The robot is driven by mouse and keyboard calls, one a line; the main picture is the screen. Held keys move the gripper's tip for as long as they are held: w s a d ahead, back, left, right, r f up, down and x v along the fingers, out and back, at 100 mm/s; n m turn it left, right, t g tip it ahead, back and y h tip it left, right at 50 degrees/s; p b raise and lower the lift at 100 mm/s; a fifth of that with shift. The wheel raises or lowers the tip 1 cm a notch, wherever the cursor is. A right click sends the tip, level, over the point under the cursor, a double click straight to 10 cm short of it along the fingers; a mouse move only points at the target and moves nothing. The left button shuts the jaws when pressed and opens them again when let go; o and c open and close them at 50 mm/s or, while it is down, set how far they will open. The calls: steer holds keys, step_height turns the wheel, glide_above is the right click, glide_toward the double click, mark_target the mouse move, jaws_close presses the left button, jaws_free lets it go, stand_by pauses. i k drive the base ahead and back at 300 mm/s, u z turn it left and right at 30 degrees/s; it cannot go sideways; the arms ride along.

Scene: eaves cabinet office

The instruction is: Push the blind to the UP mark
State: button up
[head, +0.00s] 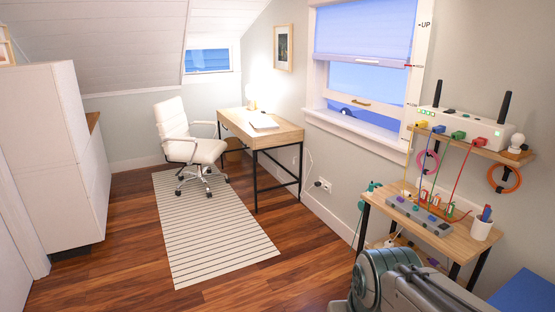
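The blind (362,35) is a pale blue-violet sheet covering the upper part of the window on the right wall. Its white bottom rail (350,60) hangs about level with a red pointer (413,66) on the right side of the frame. The UP mark (424,24) is printed on the white scale strip near the top right of the window, well above that rail. My gripper is not in view; only a grey part of my arm shows at the bottom right.
A small wooden table (455,244) with a power strip and cables stands below right of the window, under a shelf (470,143) with a white router (465,127). A desk (262,130) and white chair (192,150) stand left of it. The striped rug (215,235) is clear in front.

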mark_target(394, 42)
steer(key=u, duration=0.05)
steer(key=i, duration=3.35)
steer(key=z, duration=0.4)
steer(key=i, duration=0.9)
steer(key=z, duration=0.2)
